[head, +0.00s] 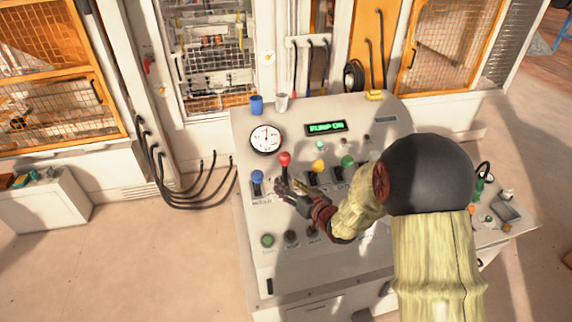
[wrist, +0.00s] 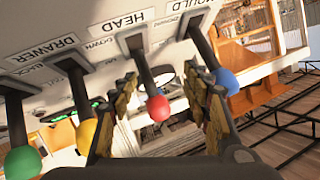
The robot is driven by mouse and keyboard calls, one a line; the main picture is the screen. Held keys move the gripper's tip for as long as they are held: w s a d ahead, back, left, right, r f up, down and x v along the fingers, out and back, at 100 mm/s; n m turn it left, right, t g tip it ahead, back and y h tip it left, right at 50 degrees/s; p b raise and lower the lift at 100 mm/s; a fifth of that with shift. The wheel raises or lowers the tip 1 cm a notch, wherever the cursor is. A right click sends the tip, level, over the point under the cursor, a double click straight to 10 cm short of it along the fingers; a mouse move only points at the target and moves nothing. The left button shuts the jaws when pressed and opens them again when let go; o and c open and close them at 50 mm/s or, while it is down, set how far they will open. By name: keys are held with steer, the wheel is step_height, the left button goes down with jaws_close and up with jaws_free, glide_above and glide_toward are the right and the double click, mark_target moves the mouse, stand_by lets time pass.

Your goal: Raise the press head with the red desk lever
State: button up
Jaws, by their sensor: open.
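The red desk lever (head: 285,159) stands on the sloping control desk (head: 243,135), left of the yellow lever. In the wrist view its red knob (wrist: 158,108) and dark shaft show upside down under a plate marked HEAD. My gripper (head: 291,186) is just in front of the red lever in the head view. In the wrist view my gripper (wrist: 160,85) is open, with one finger on each side of the red lever. I see no clear contact. The press head itself cannot be made out.
A blue lever (head: 257,177) stands close on the left, and a yellow lever (head: 318,165) and a green lever (head: 347,161) on the right. A gauge (head: 265,139) and a lit green display (head: 326,127) sit behind. A blue cup (head: 256,104) stands at the back edge.

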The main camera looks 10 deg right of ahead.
mark_target(288, 161)
steer(key=r+t, duration=0.1)
steer(key=d+r+t, duration=0.1)
steer(key=r, duration=0.1)
steer(key=d+r+t, duration=0.1)
steer(key=r, duration=0.1)
steer(key=shift+w+d+h, duration=0.1)
steer(key=shift+w+h, duration=0.15)
steer(key=shift+h, duration=0.05)
steer(key=shift+r, duration=0.3)
steer(key=shift+p+x, duration=1.1)
steer(key=shift+x, duration=2.8)
steer(key=shift+c, duration=0.8)
jaws_close()
